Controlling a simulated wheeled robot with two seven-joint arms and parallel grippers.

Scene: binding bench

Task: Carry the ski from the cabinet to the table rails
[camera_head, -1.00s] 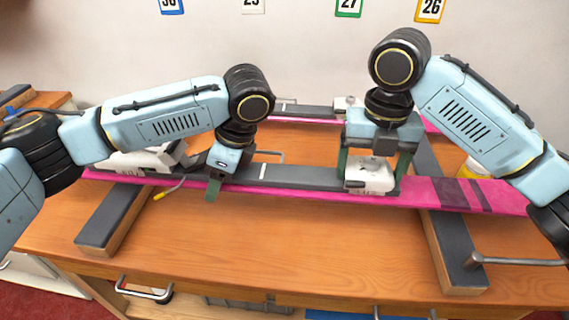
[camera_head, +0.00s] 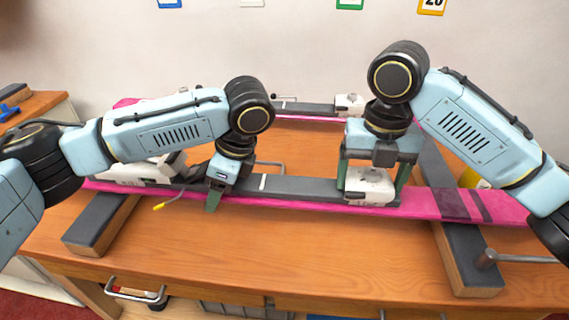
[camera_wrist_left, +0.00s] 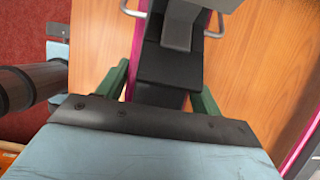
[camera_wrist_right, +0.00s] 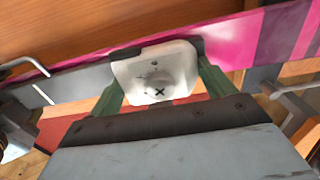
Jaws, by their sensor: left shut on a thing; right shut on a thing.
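The ski (camera_head: 424,203) is pink with a dark grey plate and white binding parts. It spans the table from left to right, over the left rail (camera_head: 98,226) and the right rail (camera_head: 468,262). I cannot tell whether it touches them. My left gripper (camera_head: 222,188) is shut across the grey plate, right of the left white binding part (camera_head: 130,170). The plate shows between its green fingers in the left wrist view (camera_wrist_left: 165,70). My right gripper (camera_head: 373,180) is shut with its fingers on either side of the right white binding part (camera_wrist_right: 158,75).
A second pink ski with a white binding part (camera_head: 350,104) lies at the back of the table. A yellow thing (camera_head: 470,178) is partly hidden behind my right arm. A metal handle (camera_head: 515,258) sticks out at the right rail. The wooden front of the table (camera_head: 290,245) is clear.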

